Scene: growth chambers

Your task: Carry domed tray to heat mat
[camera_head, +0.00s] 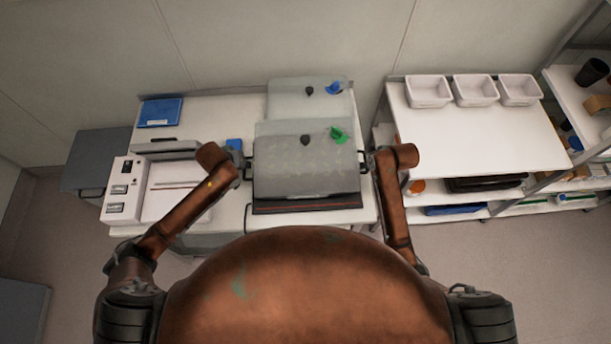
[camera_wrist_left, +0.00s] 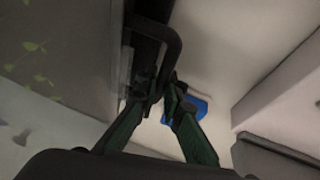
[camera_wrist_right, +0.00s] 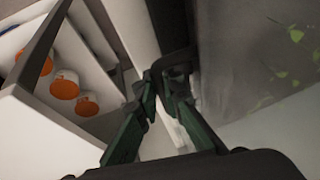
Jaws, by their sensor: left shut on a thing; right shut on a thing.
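The domed tray (camera_head: 300,178), with a cloudy clear dome over small green leaves, is in front of me in the head view.
A second clear dome with a blue knob (camera_head: 333,88) stands behind. A white control box (camera_head: 122,190) and a blue pad (camera_head: 160,112) are at left. The right-hand bench (camera_head: 480,135) has white bins (camera_head: 474,90) at its back and a clear front.

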